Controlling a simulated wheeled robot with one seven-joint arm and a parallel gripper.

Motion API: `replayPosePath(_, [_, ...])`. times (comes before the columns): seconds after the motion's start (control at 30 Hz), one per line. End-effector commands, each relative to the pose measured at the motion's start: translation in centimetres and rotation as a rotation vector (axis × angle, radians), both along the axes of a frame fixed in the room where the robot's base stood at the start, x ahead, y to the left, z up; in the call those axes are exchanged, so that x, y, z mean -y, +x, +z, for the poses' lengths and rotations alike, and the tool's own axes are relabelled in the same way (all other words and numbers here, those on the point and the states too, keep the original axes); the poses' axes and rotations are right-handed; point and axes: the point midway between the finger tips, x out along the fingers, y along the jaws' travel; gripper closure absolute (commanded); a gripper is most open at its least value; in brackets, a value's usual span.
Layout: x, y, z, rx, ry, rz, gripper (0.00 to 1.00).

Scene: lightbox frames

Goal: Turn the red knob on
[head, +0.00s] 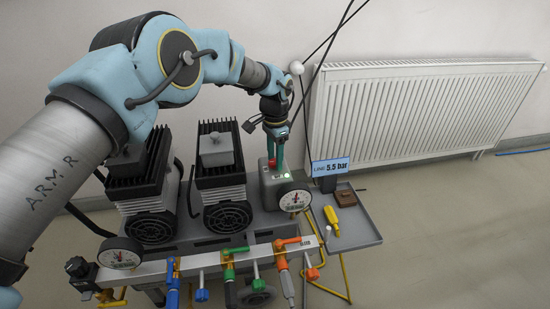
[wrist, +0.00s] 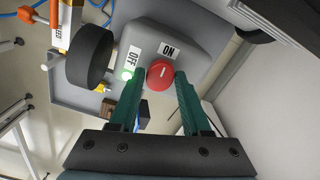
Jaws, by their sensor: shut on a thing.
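The red knob (wrist: 160,74) sits on a grey box (head: 272,196), with an ON label (wrist: 169,50) above it and an OFF label (wrist: 132,57) to its upper left in the wrist view. A short white line on the knob runs roughly up and down, toward the ON side. A lamp (wrist: 126,75) beside the knob glows green. My gripper (wrist: 160,78) has its green fingers on either side of the knob, shut on it. In the head view the gripper (head: 276,158) reaches down onto the box, and only a bit of the red knob (head: 272,163) shows.
A gauge (head: 295,200) is on the box's front. Two black finned units (head: 222,180) stand to its left. A side tray (head: 358,236) holds a yellow-handled tool (head: 331,219) and a brown item (head: 345,198). Colored valves line the front pipe. A radiator (head: 420,110) is on the wall behind.

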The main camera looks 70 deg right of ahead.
Motion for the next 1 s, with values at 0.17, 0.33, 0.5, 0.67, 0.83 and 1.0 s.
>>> replayPosePath(0.17, [-0.01, -0.01, 0.01, 0.000, 0.000, -0.045, 1.00])
replayPosePath(0.33, [0.00, 0.00, 0.02, 0.000, 0.000, -0.062, 1.00])
replayPosePath(0.5, [0.00, 0.00, 0.02, 0.000, 0.000, -0.064, 1.00])
replayPosePath(0.67, [0.00, 0.00, 0.02, 0.000, 0.000, -0.064, 1.00])
replayPosePath(0.83, [0.00, 0.00, 0.01, 0.000, 0.000, -0.063, 0.35])
replayPosePath(1.0, [0.00, 0.00, 0.01, 0.000, 0.000, -0.062, 0.22])
